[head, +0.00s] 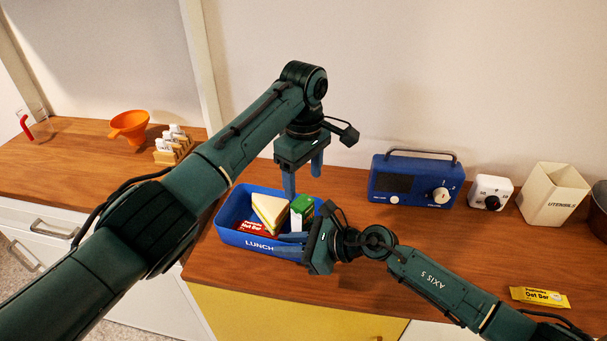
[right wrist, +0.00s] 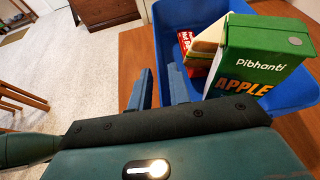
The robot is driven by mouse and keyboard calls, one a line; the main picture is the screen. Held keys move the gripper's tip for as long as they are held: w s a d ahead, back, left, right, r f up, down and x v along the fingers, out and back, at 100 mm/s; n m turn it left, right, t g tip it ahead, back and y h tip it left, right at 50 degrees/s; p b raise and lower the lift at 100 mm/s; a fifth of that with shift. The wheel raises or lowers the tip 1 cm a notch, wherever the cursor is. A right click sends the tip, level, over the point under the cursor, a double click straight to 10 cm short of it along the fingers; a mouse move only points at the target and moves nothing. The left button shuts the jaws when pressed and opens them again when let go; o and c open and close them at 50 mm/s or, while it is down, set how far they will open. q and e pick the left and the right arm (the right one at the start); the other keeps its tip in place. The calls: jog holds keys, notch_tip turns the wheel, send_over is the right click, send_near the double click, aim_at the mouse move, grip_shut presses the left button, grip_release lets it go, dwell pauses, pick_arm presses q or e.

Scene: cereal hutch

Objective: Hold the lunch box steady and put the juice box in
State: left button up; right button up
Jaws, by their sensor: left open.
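The blue lunch box (head: 226,236) stands on the wooden counter. The green juice box (head: 303,205) is upright inside at its right end, beside the sandwich (head: 268,210); it also shows large in the right wrist view (right wrist: 262,55). My left gripper (head: 303,182) is open and empty above the lunch box, its fingers pointing down, apart from the juice box. My right gripper (head: 283,244) comes from the right, low at the front wall.
A red packet (head: 257,229) lies in the lunch box at the front. A blue radio (head: 413,182), a white timer (head: 490,191) and a utensil holder (head: 553,194) stand to the right. A yellow oat bar (head: 540,297) lies near the front right.

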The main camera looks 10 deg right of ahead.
jog(key=shift+o, duration=0.8)
